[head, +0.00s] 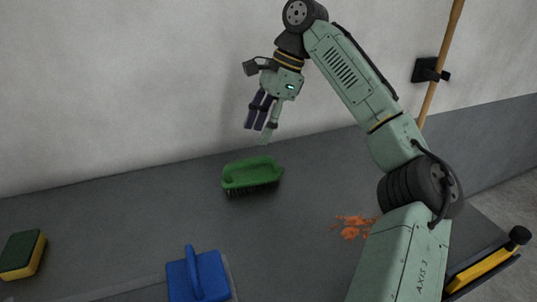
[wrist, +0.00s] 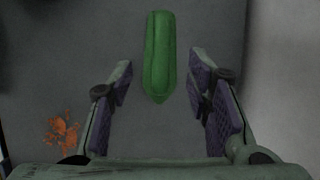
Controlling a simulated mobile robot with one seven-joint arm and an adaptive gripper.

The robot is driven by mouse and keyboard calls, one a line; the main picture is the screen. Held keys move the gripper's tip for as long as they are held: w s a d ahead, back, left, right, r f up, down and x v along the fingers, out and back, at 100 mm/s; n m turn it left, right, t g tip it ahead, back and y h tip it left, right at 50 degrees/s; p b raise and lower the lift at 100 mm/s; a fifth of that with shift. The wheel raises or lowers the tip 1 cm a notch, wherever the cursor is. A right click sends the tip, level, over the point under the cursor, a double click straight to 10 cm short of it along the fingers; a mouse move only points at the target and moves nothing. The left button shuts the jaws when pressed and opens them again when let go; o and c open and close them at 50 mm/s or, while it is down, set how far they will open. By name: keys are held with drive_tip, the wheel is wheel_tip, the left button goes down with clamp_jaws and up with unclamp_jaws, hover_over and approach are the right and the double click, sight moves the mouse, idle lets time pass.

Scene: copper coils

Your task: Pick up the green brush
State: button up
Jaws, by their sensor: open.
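The green brush (head: 250,175) lies on the dark grey surface, with its dark bristles facing down and a raised handle on top. My gripper (head: 258,135) is above it in the head view, pointing down and clear of it. In the wrist view the brush (wrist: 159,57) stands lengthwise at the top middle, beyond the fingertips and roughly centred in the gap. My gripper (wrist: 163,72) is open, with purple-padded fingers on both sides and nothing between them.
A blue handled tool (head: 197,275) and a yellow and green sponge (head: 22,254) lie on the surface (head: 120,220). Orange bits (head: 352,226) are scattered right of the brush. A wall (head: 120,80) stands behind. A wooden pole (head: 440,65) hangs in a black holder.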

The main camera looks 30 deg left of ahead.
sight(252, 159)
drive_tip(key=shift+w+d+r, duration=0.1)
drive_tip(key=shift+w+d, duration=0.3)
drive_tip(key=shift+w, duration=0.05)
drive_tip(key=shift+f, duration=0.3)
drive_tip(key=x, duration=0.4)
drive_tip(key=shift+s+f, duration=0.15)
drive_tip(key=shift+w+p+x, duration=0.15)
drive_tip(key=shift+p+x, duration=0.3)
drive_tip(key=shift+x, duration=0.95)
drive_tip(key=shift+w+p+x, duration=0.15)
drive_tip(key=shift+p+x, duration=0.25)
drive_tip(key=shift+x, duration=1)
drive_tip(key=shift+a, duration=0.1)
drive_tip(key=shift+c, duration=0.2)
clamp_jaws()
